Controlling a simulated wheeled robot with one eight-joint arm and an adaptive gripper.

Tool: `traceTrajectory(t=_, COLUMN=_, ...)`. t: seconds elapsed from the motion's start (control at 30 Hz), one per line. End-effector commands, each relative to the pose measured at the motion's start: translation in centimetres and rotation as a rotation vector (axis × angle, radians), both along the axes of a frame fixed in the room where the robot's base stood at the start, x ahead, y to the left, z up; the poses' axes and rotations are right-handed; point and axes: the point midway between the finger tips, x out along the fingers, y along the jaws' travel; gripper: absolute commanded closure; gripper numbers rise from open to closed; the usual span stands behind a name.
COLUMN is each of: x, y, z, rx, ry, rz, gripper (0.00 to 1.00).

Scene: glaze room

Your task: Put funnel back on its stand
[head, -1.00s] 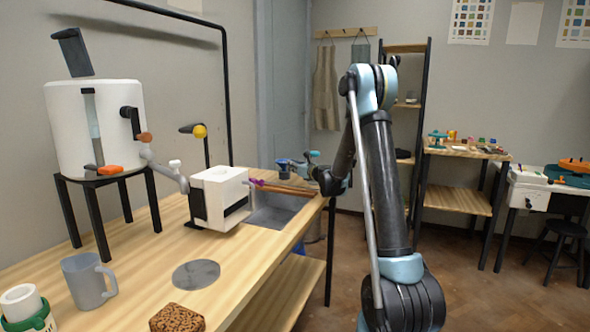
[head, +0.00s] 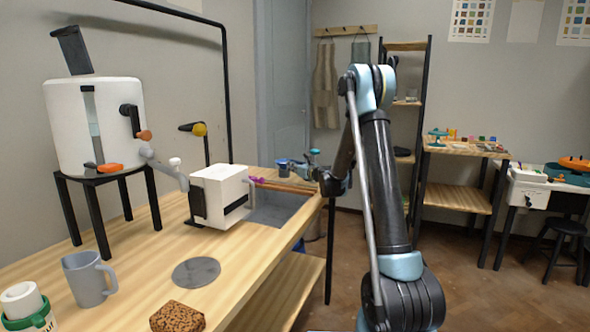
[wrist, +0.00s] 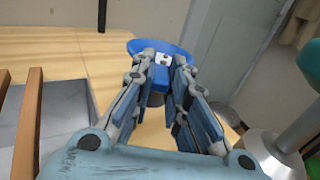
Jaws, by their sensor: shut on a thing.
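A blue funnel (wrist: 160,54) shows in the wrist view, its wide rim at the top and a small white patch near its middle. My gripper (wrist: 160,72) is shut on it. In the head view the funnel (head: 283,165) is a small dark blue shape at the far end of the bench, with my gripper (head: 299,169) just right of it. My fingers hide its lower part in the wrist view. I cannot make out the funnel's stand for certain in either view.
The wooden bench (head: 130,262) holds a white box-shaped device (head: 219,198), a grey sink (head: 277,207), a grey mug (head: 88,277) and a brown sponge-like block (head: 177,317). A white tank (head: 95,125) stands on black legs. Wood strips (wrist: 28,125) lie across the sink.

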Motion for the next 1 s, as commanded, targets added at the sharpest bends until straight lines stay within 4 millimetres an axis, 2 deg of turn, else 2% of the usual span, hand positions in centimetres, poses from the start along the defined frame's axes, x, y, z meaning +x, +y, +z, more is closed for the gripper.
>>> traceTrajectory(t=0.27, x=0.0, y=0.0, z=0.0, rx=0.000, ry=0.000, rz=0.000, gripper=1.00)
traceTrajectory(t=0.3, x=0.0, y=0.0, z=0.0, rx=0.000, ry=0.000, rz=0.000, gripper=0.81)
traceTrajectory(t=0.4, x=0.0, y=0.0, z=0.0, rx=0.000, ry=0.000, rz=0.000, gripper=0.62)
traceTrajectory(t=0.77, x=-0.1, y=-0.1, z=0.0, rx=0.000, ry=0.000, rz=0.000, gripper=0.62)
traceTrajectory(t=1.0, x=-2.3, y=-1.9, z=0.1, rx=0.000, ry=0.000, rz=-0.003, gripper=0.62)
